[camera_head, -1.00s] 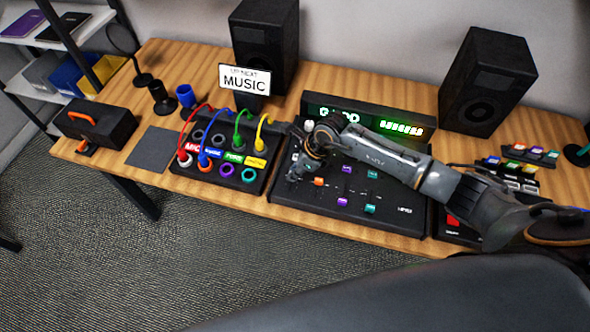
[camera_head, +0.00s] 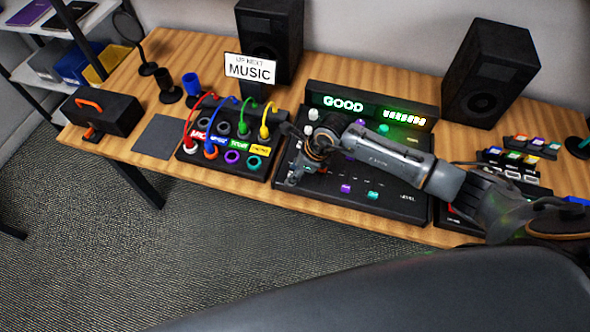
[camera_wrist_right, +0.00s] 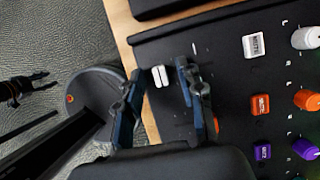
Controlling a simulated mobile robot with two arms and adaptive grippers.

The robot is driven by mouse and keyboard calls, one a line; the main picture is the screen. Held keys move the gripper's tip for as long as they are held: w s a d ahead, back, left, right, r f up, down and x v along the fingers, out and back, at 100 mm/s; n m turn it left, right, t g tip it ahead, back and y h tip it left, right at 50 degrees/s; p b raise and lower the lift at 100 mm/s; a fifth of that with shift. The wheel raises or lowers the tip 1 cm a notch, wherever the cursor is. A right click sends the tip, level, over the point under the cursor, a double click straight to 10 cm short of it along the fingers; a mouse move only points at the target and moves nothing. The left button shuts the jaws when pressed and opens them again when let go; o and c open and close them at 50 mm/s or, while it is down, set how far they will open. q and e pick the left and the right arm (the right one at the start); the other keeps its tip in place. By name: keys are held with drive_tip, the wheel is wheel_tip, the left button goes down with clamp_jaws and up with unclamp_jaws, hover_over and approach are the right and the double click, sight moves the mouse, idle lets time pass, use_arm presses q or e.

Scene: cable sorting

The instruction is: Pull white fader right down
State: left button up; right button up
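The white fader (camera_wrist_right: 161,76) is a small white cap near the front edge of the black mixer (camera_wrist_right: 230,75). In the right wrist view it shows between the fingertips of my right gripper (camera_wrist_right: 161,70). The fingers are apart, with a gap on both sides of the cap; I see no contact. In the head view my right gripper (camera_head: 290,178) is at the mixer's front left corner and hides the white fader. My left gripper (camera_wrist_right: 45,82) shows small and dark at the left of the right wrist view, seemingly with parted fingers. It is outside the head view.
A white button (camera_wrist_right: 256,46) and white knob (camera_wrist_right: 306,38) lie farther back. An orange fader is partly behind the right finger. A purple fader (camera_head: 346,188) and teal fader (camera_head: 373,195) lie farther right. The display (camera_head: 343,104) reads GOOD. A cable panel (camera_head: 222,172) stands left.

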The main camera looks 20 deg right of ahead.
drive_tip(key=v, duration=1.2)
